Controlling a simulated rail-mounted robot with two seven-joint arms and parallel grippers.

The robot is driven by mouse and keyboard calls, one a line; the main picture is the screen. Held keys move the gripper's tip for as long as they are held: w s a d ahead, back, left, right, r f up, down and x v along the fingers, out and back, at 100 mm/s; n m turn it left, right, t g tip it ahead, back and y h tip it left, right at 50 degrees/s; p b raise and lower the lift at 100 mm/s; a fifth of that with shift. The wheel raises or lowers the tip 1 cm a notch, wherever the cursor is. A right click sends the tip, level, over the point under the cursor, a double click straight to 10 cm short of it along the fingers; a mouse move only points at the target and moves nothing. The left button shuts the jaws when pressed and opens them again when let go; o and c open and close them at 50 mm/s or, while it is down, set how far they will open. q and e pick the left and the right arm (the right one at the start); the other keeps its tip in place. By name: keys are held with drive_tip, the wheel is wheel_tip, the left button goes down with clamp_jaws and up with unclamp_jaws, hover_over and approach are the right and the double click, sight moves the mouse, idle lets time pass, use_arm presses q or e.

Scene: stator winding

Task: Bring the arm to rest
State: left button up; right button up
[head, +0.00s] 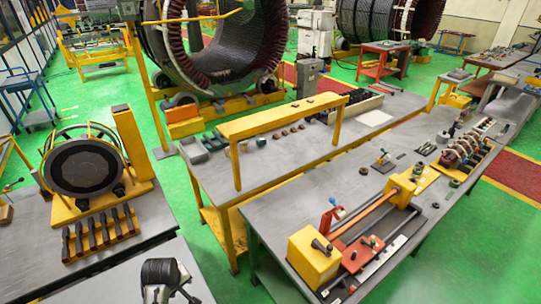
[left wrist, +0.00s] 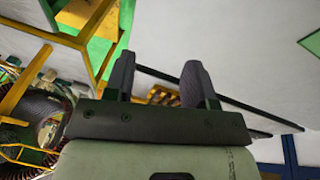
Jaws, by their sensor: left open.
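My left gripper (head: 168,278) shows at the bottom edge of the head view, as a dark and white shape low at the left of centre. In the left wrist view its two dark fingers (left wrist: 158,82) stand apart with nothing between them, so it is open and empty. It appears clear of the benches and the things on them. My right gripper is not in view.
A left bench holds a round dark stator on a yellow stand (head: 84,165) and a row of dark-handled tools (head: 100,229). The right bench carries a yellow and red fixture (head: 365,235) and a coil assembly (head: 461,153). Green floor (head: 205,265) lies between the benches.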

use_arm(q)
wheel_tip(320, 180, up, 10)
drive_tip(key=m+t, duration=0.3)
drive_tip(key=m, duration=0.3)
drive_tip(key=s+d+r+m+t, duration=0.3)
drive_tip(key=s+d+r+m, duration=0.15)
drive_tip(key=s, duration=0.45)
drive_tip(key=s+d+f+g+p, duration=0.1)
drive_tip(key=s+f, duration=0.4)
drive_tip(key=s, duration=0.8)
drive_tip(key=s+d+f+g+p, duration=0.1)
drive_tip(key=s+f+g, duration=0.3)
drive_tip(key=s, duration=0.9)
drive_tip(key=shift+s+f, duration=0.25)
drive_tip(key=shift+f, duration=0.4)
drive_tip(key=shift+m, duration=0.25)
